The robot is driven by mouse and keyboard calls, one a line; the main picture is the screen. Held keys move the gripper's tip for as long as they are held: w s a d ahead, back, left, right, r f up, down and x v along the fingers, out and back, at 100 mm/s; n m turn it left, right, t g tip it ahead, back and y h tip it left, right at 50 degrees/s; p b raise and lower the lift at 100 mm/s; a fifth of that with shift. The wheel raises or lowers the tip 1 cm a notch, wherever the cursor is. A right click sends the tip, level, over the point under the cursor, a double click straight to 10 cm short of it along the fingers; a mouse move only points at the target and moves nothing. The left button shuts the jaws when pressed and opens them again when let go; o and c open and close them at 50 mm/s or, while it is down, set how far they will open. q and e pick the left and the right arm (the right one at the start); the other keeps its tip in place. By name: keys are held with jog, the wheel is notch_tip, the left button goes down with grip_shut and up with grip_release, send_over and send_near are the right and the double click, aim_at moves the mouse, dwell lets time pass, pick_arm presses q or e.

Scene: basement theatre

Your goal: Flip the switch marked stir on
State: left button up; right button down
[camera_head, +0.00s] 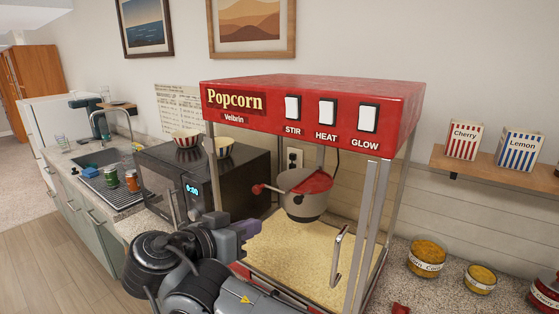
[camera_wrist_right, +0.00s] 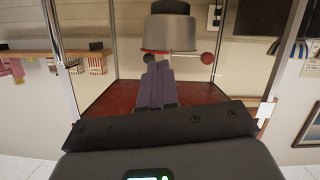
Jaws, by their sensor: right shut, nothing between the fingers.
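The red popcorn machine (camera_head: 310,88) stands on the counter with its front panel facing me. The white rocker switch marked STIR (camera_head: 293,107) is the leftmost of three, beside the HEAT switch (camera_head: 327,111) and the GLOW switch (camera_head: 367,118). I cannot tell which way the rockers are tipped. My right gripper (camera_head: 250,228) is shut and empty, below and left of the STIR switch and apart from it. Its purple fingers (camera_wrist_right: 155,85) lie together in the right wrist view, which shows the machine upside down and no switches. My left gripper is not in view.
A kettle (camera_head: 305,200) with a red-knobbed handle hangs inside the machine, right of my gripper. Metal posts (camera_head: 366,235) frame the case. A microwave (camera_head: 160,185) topped with bowls stands left. A shelf (camera_head: 495,168) with boxes is right. Space before the switch panel looks clear.

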jog(key=s+a+r+m+t+h+b, duration=0.1)
jog(key=s+r+t, duration=0.1)
jog(key=r, duration=0.8)
jog(key=s+r+m+t+h+b, duration=0.1)
jog(key=s+r, duration=0.4)
jog(key=r, duration=0.6)
jog(key=shift+a+t+h, duration=0.3)
jog(key=shift+a+t, duration=0.1)
jog(key=shift+t, duration=0.1)
jog(key=p, duration=0.9)
send_near(291, 102)
jog(key=x, duration=0.5)
jog(key=shift+a+r, duration=0.1)
jog(key=shift+r, duration=0.15)
jog(key=shift+f+p+x, duration=0.2)
jog(key=shift+p+x, duration=0.55)
jog(key=shift+x, duration=0.2)
